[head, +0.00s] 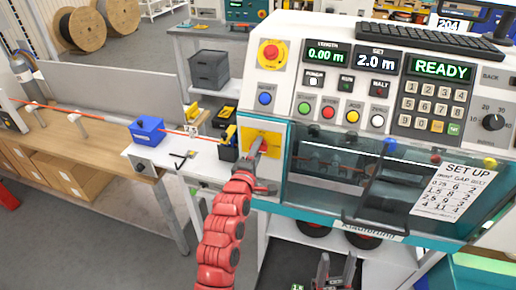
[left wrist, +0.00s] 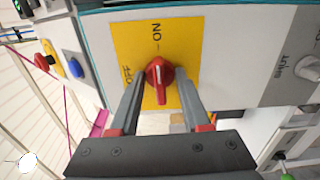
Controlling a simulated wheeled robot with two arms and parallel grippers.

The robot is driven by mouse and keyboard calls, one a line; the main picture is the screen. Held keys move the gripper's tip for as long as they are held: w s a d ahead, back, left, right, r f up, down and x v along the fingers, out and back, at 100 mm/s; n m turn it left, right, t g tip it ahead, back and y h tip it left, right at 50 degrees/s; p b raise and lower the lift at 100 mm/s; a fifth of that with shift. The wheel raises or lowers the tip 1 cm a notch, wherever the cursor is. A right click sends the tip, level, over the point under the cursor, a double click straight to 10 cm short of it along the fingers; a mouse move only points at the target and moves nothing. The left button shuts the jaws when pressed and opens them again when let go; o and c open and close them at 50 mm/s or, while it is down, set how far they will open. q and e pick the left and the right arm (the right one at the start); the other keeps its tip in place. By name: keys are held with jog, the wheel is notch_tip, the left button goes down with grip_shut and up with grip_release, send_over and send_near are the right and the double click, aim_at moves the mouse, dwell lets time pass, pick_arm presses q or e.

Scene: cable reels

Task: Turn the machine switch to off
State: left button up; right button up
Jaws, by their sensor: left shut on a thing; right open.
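The machine switch is a red rotary knob (left wrist: 160,78) on a yellow plate (left wrist: 133,42) marked ON and OFF, filling the middle of the left wrist view. In that view the ON mark is above the knob and the OFF mark is to its left. The knob's grip bar lies roughly up and down in the picture. My left gripper (left wrist: 160,100) is shut on the knob, one finger on each side. In the head view my left gripper (head: 258,146) covers the knob in front of the yellow plate (head: 273,139). My right gripper (head: 336,272) is open and empty at the bottom.
Above the switch are a blue button (head: 265,98) and a red emergency stop (head: 270,52). The display (head: 443,69) reads READY. A clear guard with a dark handle (head: 370,215) stands right of the switch.

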pick_arm(q)
jog(key=shift+a+n, duration=0.1)
jog(key=shift+n, duration=0.4)
jog(key=n, duration=0.3)
jog(key=n+p, duration=0.1)
jog(key=n, duration=0.4)
jog(key=shift+n+p, duration=0.3)
jog(key=shift+n, duration=0.1)
jog(key=n+p, duration=0.1)
jog(key=n, duration=0.3)
jog(key=shift+r+n, duration=0.1)
jog(key=shift+n, duration=0.2)
jog(key=shift+n+p, duration=0.35)
jog(key=shift+n, duration=0.15)
jog(key=shift+n+p, duration=0.65)
jog(key=shift+n, duration=0.05)
jog(key=o, duration=0.9)
jog(key=shift+o, duration=0.2)
